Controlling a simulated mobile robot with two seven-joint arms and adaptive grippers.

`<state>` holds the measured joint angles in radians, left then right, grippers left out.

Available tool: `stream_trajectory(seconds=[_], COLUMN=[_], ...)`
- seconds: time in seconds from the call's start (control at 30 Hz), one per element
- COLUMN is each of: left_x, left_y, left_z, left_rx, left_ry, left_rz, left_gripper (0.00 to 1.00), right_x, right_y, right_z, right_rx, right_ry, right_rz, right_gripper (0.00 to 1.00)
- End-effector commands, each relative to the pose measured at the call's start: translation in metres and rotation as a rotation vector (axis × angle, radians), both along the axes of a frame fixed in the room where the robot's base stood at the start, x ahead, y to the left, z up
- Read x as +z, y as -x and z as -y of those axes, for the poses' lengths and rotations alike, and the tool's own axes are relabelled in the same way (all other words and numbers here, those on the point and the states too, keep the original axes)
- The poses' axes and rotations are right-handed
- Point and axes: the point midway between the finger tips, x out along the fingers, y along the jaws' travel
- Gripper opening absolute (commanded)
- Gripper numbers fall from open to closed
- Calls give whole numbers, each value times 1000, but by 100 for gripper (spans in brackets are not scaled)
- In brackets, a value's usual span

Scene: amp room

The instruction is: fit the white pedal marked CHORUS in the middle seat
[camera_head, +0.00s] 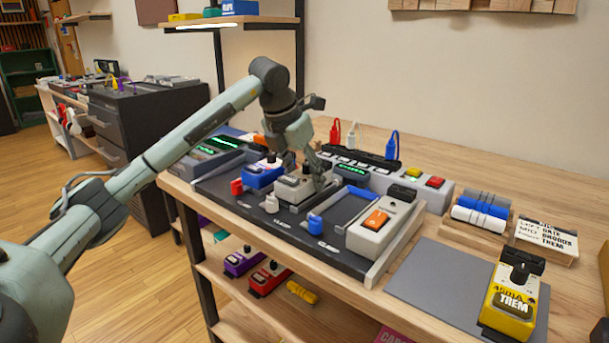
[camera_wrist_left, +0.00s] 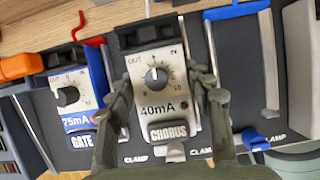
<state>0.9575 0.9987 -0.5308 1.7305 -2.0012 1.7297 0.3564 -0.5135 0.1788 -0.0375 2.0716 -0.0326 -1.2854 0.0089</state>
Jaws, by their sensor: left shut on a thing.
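The white CHORUS pedal (camera_head: 296,188) is at the middle of the dark pedal board (camera_head: 335,237); its label and knob also show in the left wrist view (camera_wrist_left: 155,90). My left gripper (camera_head: 318,178) is shut on it, with a finger along each side (camera_wrist_left: 161,100). The pedal looks level with its neighbours, but I cannot tell whether it rests fully on the board. The white clamp knob (camera_head: 271,203) is in front of it. My right gripper is not in view.
The blue-and-white GATE pedal (camera_wrist_left: 72,98) sits left of it. An empty blue-framed seat (camera_wrist_left: 239,70) is to its right, with a blue clamp knob (camera_head: 315,224). A white unit with an orange switch (camera_head: 378,218) and yellow pedal (camera_head: 513,298) stand farther right. A power strip (camera_head: 385,178) runs behind.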

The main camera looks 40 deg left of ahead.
Motion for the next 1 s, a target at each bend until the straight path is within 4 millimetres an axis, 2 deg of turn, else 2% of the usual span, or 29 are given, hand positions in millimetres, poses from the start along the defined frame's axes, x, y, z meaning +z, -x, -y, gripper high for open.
stream_trajectory(seconds=[0.03, 0.07, 0.23, 0.57, 0.67, 1.0], left_x=[-11, -11, -10, -8, -8, -4], left_y=[3, 3, 3, 2, 2, 2], left_z=[2, 2, 2, 1, 1, 1], left_rx=[-5, -5, -5, -2, -3, -2], left_ry=[-1, -1, -1, -1, -3, -2], left_rz=[-26, -26, -26, -19, -19, -12], left_gripper=[5, 55, 75, 75, 83, 83], right_x=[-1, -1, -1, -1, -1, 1], right_y=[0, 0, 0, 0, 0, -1], right_z=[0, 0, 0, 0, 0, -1], right_rx=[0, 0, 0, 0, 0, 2], right_ry=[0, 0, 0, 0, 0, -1], right_rz=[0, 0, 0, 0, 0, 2], right_gripper=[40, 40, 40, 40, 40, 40])
